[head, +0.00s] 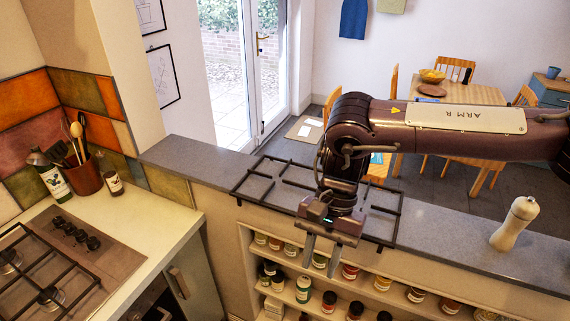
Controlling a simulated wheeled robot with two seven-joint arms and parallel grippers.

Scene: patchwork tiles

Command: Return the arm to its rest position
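My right arm (440,125) comes in from the right edge, reaches across above the grey ledge and bends down at the wrist. My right gripper (320,255) points down at the front edge of the ledge, above the spice shelf. Its two fingers are apart with nothing visible between them. A black pan grate (272,178) lies on the grey ledge, partly hidden behind my wrist, and its front part sticks out past the ledge edge. Whether the gripper touches the grate cannot be told. My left gripper is not in view.
A pepper mill (514,224) stands on the grey ledge (440,222) at right. Spice jars (304,288) fill the shelf below. At left are a hob (75,260), a utensil pot (84,175) and bottles (50,175). A dining table (480,95) with chairs stands behind.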

